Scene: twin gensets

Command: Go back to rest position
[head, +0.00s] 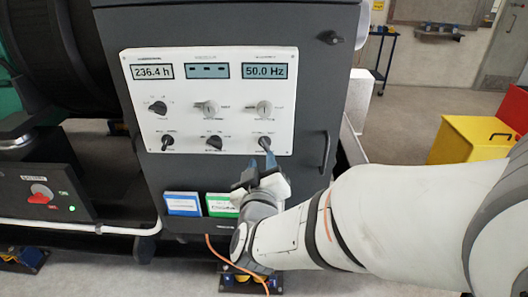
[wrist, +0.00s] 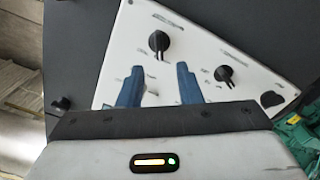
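My gripper (head: 261,163) is in front of the lower right of the white control panel (head: 232,77) on the dark genset cabinet. In the wrist view its two blue fingers (wrist: 160,80) stand apart, with no held object visible between them. The lower right selector knob (head: 264,142) shows just above the fingertips in the head view; I cannot tell whether they touch. In the wrist view a black knob (wrist: 159,41) lies beyond the fingertips, and a smaller one (wrist: 224,73) is to the right. My arm reaches in from the right.
Blue (head: 182,204) and green (head: 222,205) booklets sit in a holder below the panel, left of my gripper. A cabinet handle (head: 325,152) is at right. A battery switch box (head: 42,193) is at left. Yellow (head: 468,138) and red bins (head: 512,108) stand at right. Open floor lies behind.

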